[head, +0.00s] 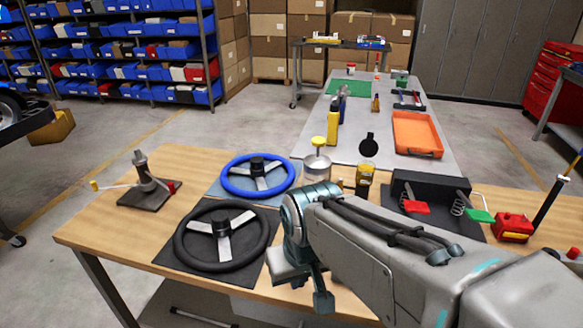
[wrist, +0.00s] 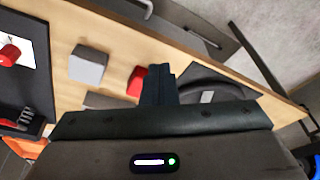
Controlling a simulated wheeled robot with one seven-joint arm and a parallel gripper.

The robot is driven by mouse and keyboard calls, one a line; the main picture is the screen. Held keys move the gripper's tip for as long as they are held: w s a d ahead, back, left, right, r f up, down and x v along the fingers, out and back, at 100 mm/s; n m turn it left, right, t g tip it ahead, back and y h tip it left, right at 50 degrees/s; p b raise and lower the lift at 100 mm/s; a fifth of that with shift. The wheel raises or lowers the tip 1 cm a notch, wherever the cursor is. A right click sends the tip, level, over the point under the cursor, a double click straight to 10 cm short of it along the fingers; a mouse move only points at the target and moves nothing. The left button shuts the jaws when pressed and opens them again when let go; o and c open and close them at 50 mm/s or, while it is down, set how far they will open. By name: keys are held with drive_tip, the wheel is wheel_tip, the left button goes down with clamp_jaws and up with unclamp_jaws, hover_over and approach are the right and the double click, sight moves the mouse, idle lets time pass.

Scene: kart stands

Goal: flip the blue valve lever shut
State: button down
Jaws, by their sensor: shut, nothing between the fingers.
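I cannot make out a blue valve lever in either view; it may be hidden behind my arm in the head view. My gripper (wrist: 158,72) shows in the wrist view with its dark fingers together and nothing between them. It is over the wooden table, beside a small red thing (wrist: 137,80) and a grey block (wrist: 88,65). Its height above the table is hard to tell. In the head view my arm reaches in from the lower right and bends down at the front edge of the table, and the fingertips are not clear there.
The wooden table (head: 100,232) holds a blue steering wheel (head: 232,184), a black steering wheel (head: 183,254), and a grey post stand (head: 148,183) at left. A black stand (head: 428,186) with red and green pedals is at right. An orange tray (head: 416,135) lies behind.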

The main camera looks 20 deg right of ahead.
drive_tip(key=w+d+r+m+g+h+p, duration=0.1)
drive_tip(key=w+d+m+h+p, duration=0.1)
drive_tip(key=w, duration=1)
drive_tip(key=w+d+r+m+g+h+p, duration=0.1)
drive_tip(key=w+d+m+h+p, duration=0.1)
drive_tip(key=w, duration=1)
drive_tip(key=w+d+m+g+h+p, duration=0.2)
drive_tip(key=w+d+m, duration=0.3)
drive_tip(key=w, duration=0.8)
drive_tip(key=shift+r+m+h+p, duration=0.4)
drive_tip(key=shift+m+h, duration=0.3)
drive_tip(key=shift+m, duration=0.1)
drive_tip(key=p+x, duration=0.1)
drive_tip(key=x, duration=0.2)
drive_tip(key=s+d+p+x, duration=0.1)
drive_tip(key=x, duration=0.3)
drive_tip(key=s+r+p+x, duration=0.1)
drive_tip(key=x, duration=0.3)
drive_tip(key=shift+d, duration=0.25)
drive_tip(key=shift+s+d+f+p, duration=0.1)
drive_tip(key=shift+s+d+p, duration=0.2)
drive_tip(key=shift+d, duration=0.05)
